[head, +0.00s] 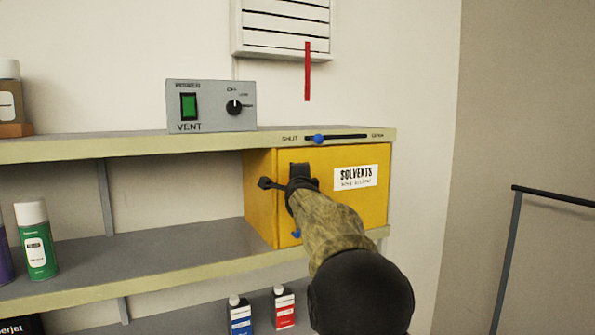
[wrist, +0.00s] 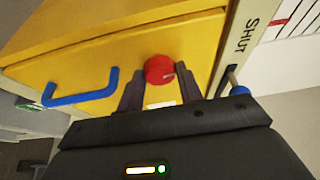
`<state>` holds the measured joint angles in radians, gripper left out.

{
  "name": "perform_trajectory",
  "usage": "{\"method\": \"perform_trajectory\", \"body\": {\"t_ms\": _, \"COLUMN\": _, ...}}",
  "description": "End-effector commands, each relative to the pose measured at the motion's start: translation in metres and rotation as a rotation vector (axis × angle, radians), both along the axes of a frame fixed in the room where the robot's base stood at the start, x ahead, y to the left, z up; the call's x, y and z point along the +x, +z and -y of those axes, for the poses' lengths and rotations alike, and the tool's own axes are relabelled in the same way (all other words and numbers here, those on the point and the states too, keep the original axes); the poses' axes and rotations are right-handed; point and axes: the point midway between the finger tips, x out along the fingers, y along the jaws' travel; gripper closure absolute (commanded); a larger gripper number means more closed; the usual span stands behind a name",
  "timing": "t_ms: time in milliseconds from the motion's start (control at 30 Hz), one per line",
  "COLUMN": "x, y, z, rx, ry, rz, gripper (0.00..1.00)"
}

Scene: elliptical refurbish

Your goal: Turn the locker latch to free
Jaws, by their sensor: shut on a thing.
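The yellow solvents locker (head: 350,207) sits on the shelf, its door shut. The latch is a red round knob (wrist: 159,69) with a small pale mark. My gripper (wrist: 160,82) has a finger on each side of the knob and is shut on it. My gripper (head: 281,180) also shows against the locker front in the head view, where the arm hides the knob. A blue door handle (wrist: 82,92) is left of the knob in the wrist view; only a bit of it (head: 296,234) shows in the head view.
A blue slider knob (head: 318,138) stands near the SHUT end of its slot on the upper shelf edge (head: 220,145). A grey vent box (head: 212,106) stands on that shelf. A green spray can (head: 37,241) and bottles stand at left and below. A dark rail (head: 553,196) is at right.

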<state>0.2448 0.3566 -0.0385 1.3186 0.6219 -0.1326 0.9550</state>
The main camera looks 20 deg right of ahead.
Motion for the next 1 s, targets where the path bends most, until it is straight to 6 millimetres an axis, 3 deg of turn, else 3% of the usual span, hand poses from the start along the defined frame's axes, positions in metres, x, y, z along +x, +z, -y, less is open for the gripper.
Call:
{"method": "perform_trajectory", "body": {"t_ms": 400, "x": -0.0002, "y": 0.003, "z": 0.0011, "rx": 0.206, "ry": -0.002, "rz": -0.007, "gripper": 0.87}}
{"method": "perform_trajectory", "body": {"t_ms": 867, "x": -0.0001, "y": 0.0009, "z": 0.0012, "rx": 0.226, "ry": -0.002, "rz": -0.008, "gripper": 0.87}}
{"method": "perform_trajectory", "body": {"t_ms": 900, "x": -0.0001, "y": 0.0008, "z": 0.0012, "rx": 0.226, "ry": -0.002, "rz": -0.008, "gripper": 0.62}}
{"method": "perform_trajectory", "body": {"t_ms": 1000, "x": -0.0001, "y": 0.0009, "z": 0.0012, "rx": 0.225, "ry": -0.002, "rz": -0.008, "gripper": 0.43}}
